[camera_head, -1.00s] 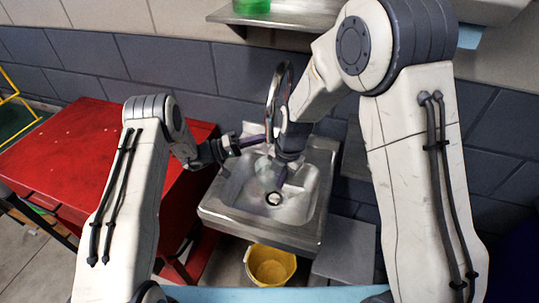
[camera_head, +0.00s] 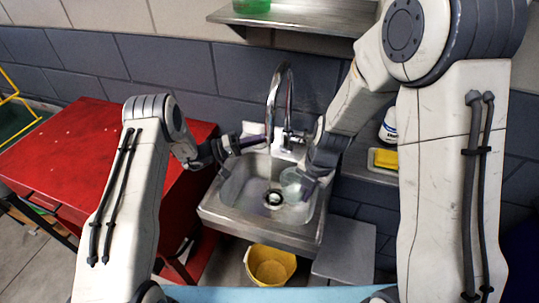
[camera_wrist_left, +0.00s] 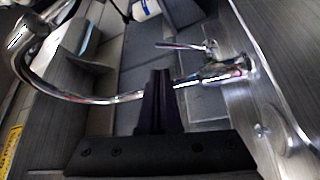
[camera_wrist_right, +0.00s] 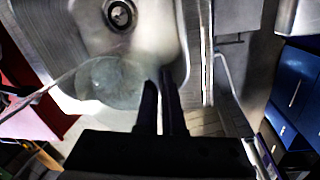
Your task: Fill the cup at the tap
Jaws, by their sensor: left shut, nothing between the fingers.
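The chrome tap (camera_head: 271,98) arches over the steel sink (camera_head: 258,229). Its side lever (camera_wrist_left: 184,46) and spout (camera_wrist_left: 75,90) show in the left wrist view. The clear cup (camera_head: 290,180) is at the right side of the basin; it also shows in the right wrist view (camera_wrist_right: 112,82). My right gripper (camera_head: 306,187) is closed at the cup's edge, with the cup to the left of its fingers (camera_wrist_right: 160,88). My left gripper (camera_head: 262,140) is shut and empty, its fingers (camera_wrist_left: 161,80) near the tap's base. I cannot tell whether water runs.
A red cabinet (camera_head: 70,150) stands to the left of the sink. A yellow bucket (camera_head: 270,266) is below it. A side shelf at right holds a yellow sponge (camera_head: 385,159) and a white bottle (camera_head: 389,125). A wall shelf (camera_head: 290,19) is above.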

